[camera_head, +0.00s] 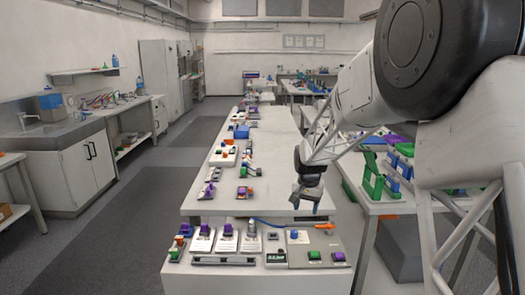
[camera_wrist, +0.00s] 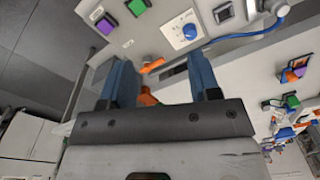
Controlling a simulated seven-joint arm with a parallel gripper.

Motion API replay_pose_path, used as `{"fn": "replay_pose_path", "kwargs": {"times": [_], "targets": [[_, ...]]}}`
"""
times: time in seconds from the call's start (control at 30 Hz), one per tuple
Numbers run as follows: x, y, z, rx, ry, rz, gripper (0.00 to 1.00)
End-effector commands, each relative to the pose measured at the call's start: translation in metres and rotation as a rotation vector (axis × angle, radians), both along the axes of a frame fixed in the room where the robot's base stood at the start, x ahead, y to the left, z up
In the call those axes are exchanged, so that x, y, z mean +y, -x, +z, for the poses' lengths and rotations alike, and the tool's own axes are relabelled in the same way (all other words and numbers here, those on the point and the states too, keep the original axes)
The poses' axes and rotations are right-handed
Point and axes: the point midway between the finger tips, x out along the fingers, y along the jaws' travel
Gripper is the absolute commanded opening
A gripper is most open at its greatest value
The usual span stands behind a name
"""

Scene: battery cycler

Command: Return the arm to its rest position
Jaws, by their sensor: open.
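My gripper (camera_head: 306,198) hangs above the right part of the near end of the white bench, in the head view. In the wrist view its two blue-grey fingers (camera_wrist: 163,88) are spread apart, with nothing held between them. The wrist view shows a panel with a blue-and-white dial module (camera_wrist: 182,31), a green button (camera_wrist: 137,7) and a purple button (camera_wrist: 105,24) beyond the fingers. An orange part (camera_wrist: 152,65) shows between the fingertips in that view, apparently on the bench beyond. My arm reaches in from the right.
The near bench step (camera_head: 205,280) carries several modules with purple buttons, a display box (camera_head: 276,258) and a grey panel with green and purple buttons. The long bench (camera_head: 275,150) holds small devices along its left side. A side table (camera_head: 372,205) with green racks (camera_head: 372,180) stands right.

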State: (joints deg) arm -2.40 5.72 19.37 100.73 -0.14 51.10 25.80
Motion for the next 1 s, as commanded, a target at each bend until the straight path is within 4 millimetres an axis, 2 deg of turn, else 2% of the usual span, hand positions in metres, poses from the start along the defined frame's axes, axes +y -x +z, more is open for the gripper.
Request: {"fn": "replay_pose_path", "kwargs": {"times": [0.1, 0.4, 0.7, 1.0], "targets": [[-0.004, 0.028, 0.023, -0.014, 0.001, 0.024, 0.57], [-0.012, 0.101, 0.065, -0.043, 0.007, 0.084, 0.57], [-0.019, 0.176, 0.096, -0.071, 0.015, 0.144, 0.57], [-0.025, 0.253, 0.114, -0.098, 0.025, 0.206, 0.57]]}}
